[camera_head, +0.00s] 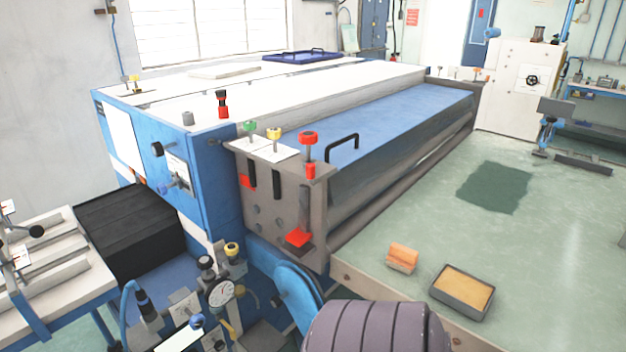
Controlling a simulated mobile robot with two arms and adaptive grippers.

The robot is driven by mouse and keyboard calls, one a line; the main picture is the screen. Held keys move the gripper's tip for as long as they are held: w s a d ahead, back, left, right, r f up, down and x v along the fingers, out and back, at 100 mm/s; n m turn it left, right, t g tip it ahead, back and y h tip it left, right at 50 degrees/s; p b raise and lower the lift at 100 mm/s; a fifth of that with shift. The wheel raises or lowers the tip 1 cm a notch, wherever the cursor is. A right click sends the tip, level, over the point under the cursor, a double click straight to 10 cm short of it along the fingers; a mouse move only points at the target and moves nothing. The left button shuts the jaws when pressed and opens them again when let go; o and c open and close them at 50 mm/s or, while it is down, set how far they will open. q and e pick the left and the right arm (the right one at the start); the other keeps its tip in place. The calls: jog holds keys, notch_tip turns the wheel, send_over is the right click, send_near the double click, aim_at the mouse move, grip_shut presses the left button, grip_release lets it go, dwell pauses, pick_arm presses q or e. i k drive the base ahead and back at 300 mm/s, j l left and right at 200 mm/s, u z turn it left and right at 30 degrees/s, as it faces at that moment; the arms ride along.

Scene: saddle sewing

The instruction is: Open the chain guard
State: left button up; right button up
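No part in view is clearly marked as the chain guard. A long blue cover (400,122) with a black bar handle (342,146) lies along the front of the large machine and appears closed. A blue rounded part (297,290) stands low at the machine's near corner, partly hidden by a grey ribbed shape at the bottom edge. I cannot tell which of these is the guard. Neither of my grippers shows in this view.
A grey end plate (285,195) carries green, yellow and red knobs. A dial gauge (221,293) stands at lower left. An orange block (402,258) and a tray (463,291) lie on the green surface (560,225), otherwise mostly clear. A black box (130,230) sits left.

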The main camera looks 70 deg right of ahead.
aim_at(304, 304)
jog(key=z, duration=2.1)
